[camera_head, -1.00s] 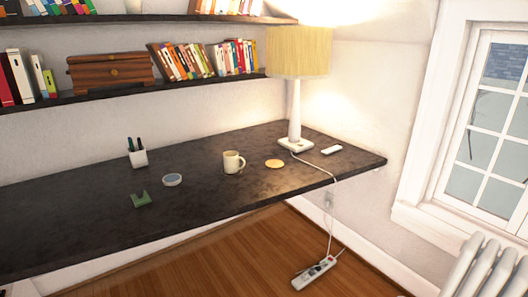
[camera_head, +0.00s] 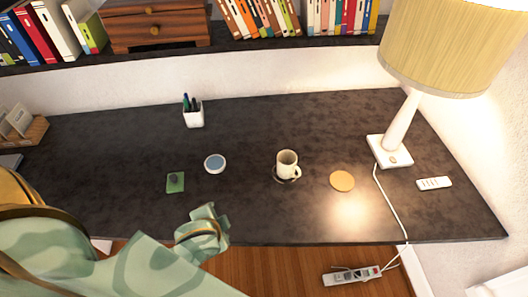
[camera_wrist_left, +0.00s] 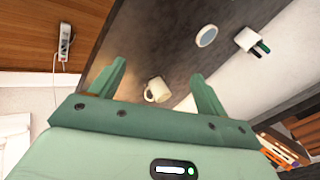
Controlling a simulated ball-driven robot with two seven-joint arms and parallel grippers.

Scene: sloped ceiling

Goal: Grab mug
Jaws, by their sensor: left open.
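My right gripper is not in view.
A blue-topped round disc (camera_head: 215,163), a green pad (camera_head: 175,183) and a pen cup (camera_head: 194,114) are left of the mug. A yellow coaster (camera_head: 342,181), lamp (camera_head: 402,125) and white remote (camera_head: 434,183) are to its right. A shelf (camera_head: 200,48) runs behind.

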